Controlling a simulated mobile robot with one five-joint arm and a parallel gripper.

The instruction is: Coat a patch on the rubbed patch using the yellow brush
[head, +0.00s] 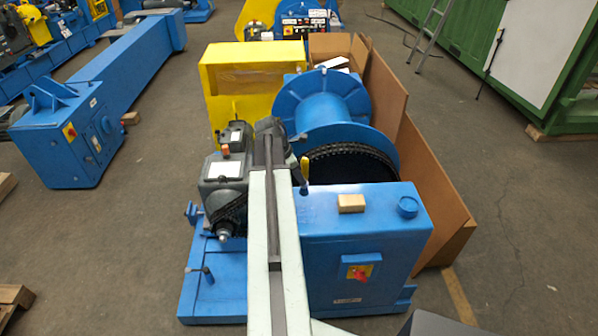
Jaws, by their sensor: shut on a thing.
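My gripper (300,183) is a small dark shape just right of my pale arm, above the back edge of the blue cabinet (330,262). It is shut on the yellow brush (305,166), whose yellow handle stands up. The bristles cannot be made out, nor whether they touch anything. I cannot clearly pick out a rubbed patch. A dull brownish area (250,78) shows on the front of the yellow housing (225,98). My arm hides part of the cabinet top and the machine behind it.
A wooden block (351,203) and a round blue cap (407,207) are on the cabinet top. Behind it are a toothed black wheel (345,152) and a blue drum (322,97). A grey motor (224,178) stands left. Brown boards (425,180) line the right; floor is free beyond them.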

